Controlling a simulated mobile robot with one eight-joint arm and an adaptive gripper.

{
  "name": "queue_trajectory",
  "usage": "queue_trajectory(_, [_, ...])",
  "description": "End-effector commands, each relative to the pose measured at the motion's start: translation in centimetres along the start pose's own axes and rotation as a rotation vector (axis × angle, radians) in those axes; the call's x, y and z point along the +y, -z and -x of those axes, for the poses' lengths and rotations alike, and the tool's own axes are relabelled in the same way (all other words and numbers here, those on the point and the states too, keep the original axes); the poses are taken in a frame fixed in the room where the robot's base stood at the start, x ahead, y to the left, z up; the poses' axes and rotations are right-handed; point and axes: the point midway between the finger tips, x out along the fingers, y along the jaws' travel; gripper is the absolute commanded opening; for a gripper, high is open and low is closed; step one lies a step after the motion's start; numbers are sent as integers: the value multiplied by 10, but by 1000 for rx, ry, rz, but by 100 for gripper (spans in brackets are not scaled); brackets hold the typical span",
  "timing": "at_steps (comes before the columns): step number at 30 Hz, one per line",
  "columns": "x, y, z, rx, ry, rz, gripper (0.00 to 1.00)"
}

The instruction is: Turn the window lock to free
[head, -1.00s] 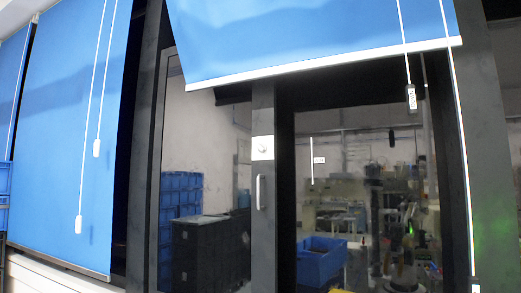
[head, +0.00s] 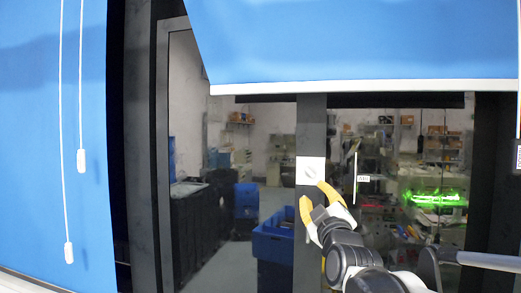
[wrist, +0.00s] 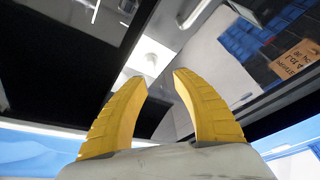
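The window lock (head: 310,171) is a white square plate with a small round knob, on the dark vertical frame bar between the panes. My gripper (head: 312,193) has two yellow fingers and is just below the lock in the head view, pointing up at it. In the wrist view the fingers (wrist: 160,76) are spread with nothing between them. The lock plate and its knob (wrist: 151,57) show just beyond the fingertips, apart from them in the picture. Which way the knob is turned is too small to tell.
A blue roller blind (head: 360,42) hangs above the lock, its white bottom bar (head: 400,86) higher than my gripper. Another blue blind (head: 40,150) with pull cords hangs at the left. Blue crates (head: 272,243) and shelves show through or in the glass.

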Motion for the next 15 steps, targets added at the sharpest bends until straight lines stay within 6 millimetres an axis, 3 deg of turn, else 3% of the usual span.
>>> queue_trajectory(2, [11,9,-8,14,-27,20,33])
queue_trajectory(8, [13,9,-28,21,-39,30,33])
queue_trajectory(15, [15,11,-77,20,-38,28,33])
